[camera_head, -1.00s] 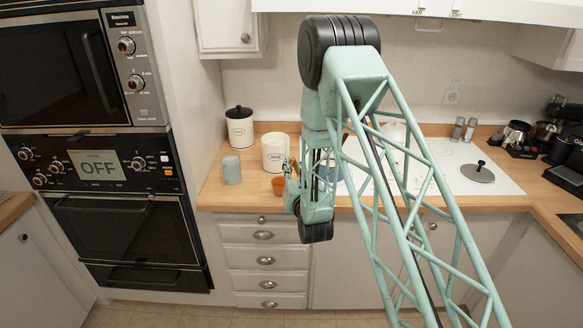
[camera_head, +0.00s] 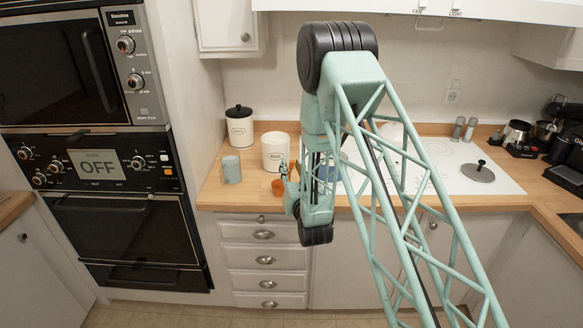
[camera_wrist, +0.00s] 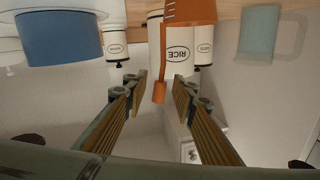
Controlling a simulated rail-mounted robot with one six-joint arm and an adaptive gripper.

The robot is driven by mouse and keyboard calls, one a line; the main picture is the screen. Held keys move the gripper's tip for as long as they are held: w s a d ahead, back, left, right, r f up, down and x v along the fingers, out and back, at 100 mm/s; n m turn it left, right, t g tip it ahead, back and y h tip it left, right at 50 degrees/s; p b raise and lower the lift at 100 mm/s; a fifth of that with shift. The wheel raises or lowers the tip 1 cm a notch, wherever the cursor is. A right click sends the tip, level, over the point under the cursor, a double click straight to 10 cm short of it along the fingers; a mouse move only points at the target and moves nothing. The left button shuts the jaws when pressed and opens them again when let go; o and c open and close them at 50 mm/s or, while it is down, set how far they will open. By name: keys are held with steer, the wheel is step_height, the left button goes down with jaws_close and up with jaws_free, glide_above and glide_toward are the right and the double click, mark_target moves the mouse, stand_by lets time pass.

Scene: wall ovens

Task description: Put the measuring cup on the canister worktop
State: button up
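The orange measuring cup (camera_head: 278,187) stands on the wooden canister worktop (camera_head: 250,199), near its front edge and partly hidden by my gripper. In the wrist view, where the scene appears upside down, the orange cup (camera_wrist: 190,12) is at the top, and its orange handle (camera_wrist: 160,92) points down between my fingers. My gripper (camera_wrist: 158,88) is open, with one finger on each side of the handle and gaps visible on both sides. In the head view my gripper (camera_head: 284,170) is beside the cup, its fingers small and hard to make out.
White canisters with dark lids (camera_head: 239,127), an open-looking white canister (camera_head: 275,152) and a pale green mug (camera_head: 231,169) stand close by. A blue vessel (camera_wrist: 58,38) shows in the wrist view. The hob (camera_head: 450,165) lies to the right; the tall ovens (camera_head: 97,165) stand left.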

steer(key=shift+r, duration=0.15)
stand_by(0.3)
steer(key=v, duration=1.2)
steer(key=shift+w+r, duration=0.1)
stand_by(0.7)
steer(key=d+r+g+h, duration=0.1)
steer(key=d+r+g, duration=0.2)
steer(key=d+r, duration=0.5)
steer(key=s+d+r+g+h, duration=0.2)
steer(key=s+d+r+g, duration=0.2)
steer(key=s+r, duration=0.65)
steer(key=s+d+r+g, duration=0.2)
steer(key=s+d+r, duration=0.1)
steer(key=s, duration=1.2)
steer(key=s+d+r+g, duration=0.2)
steer(key=s+d+r, duration=0.1)
steer(key=s, duration=1.2)
steer(key=s+d+r+g+h, duration=0.1)
steer(key=s+d+r+g, duration=0.1)
steer(key=s, duration=1.3)
steer(key=shift+d+r+g, duration=0.3)
steer(key=shift+d+r, duration=0.5)
steer(key=shift+d, duration=0.2)
